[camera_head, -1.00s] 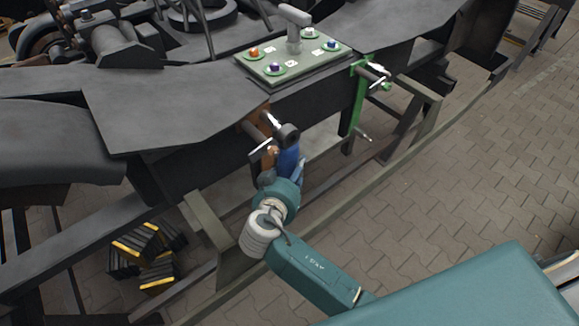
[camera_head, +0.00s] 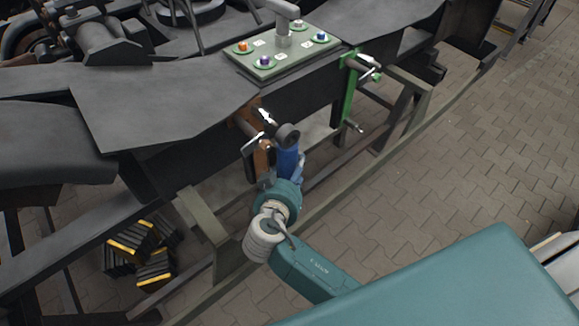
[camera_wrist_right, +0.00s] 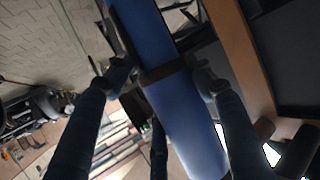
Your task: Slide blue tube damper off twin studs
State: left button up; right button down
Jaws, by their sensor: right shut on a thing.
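The blue tube damper (camera_head: 287,160) hangs roughly upright in front of the orange bracket (camera_head: 262,158) on the dark frame. Its dark top eye (camera_head: 288,136) sits to the right of the bright upper stud (camera_head: 265,117) and looks clear of its tip. The lower eye and lower stud are hidden behind my wrist. In the right wrist view, the blue tube (camera_wrist_right: 185,120) runs between the two fingers of my right gripper (camera_wrist_right: 162,79), which is shut on it near a dark band. My left gripper is not in view.
A green bracket (camera_head: 348,90) with bare studs stands farther right on the frame. A green plate (camera_head: 282,62) with coloured knobs lies on top. Black-and-yellow blocks (camera_head: 140,248) lie on the floor at lower left. A long rail passes under my wrist; paving is open at right.

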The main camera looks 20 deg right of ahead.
jog(key=shift+s+d+r, duration=0.15)
jog(key=shift+s+d, duration=0.1)
jog(key=shift+s, duration=0.4)
jog(key=shift+s+d+r, duration=0.15)
jog(key=shift+s+d, duration=0.1)
jog(key=shift+s, duration=0.4)
jog(key=shift+s+d, duration=0.25)
jog(key=shift+s, duration=0.35)
jog(key=shift+s+d, duration=0.2)
jog(key=shift+s, duration=0.45)
jog(key=shift+s+d, duration=0.25)
jog(key=shift+s, duration=0.35)
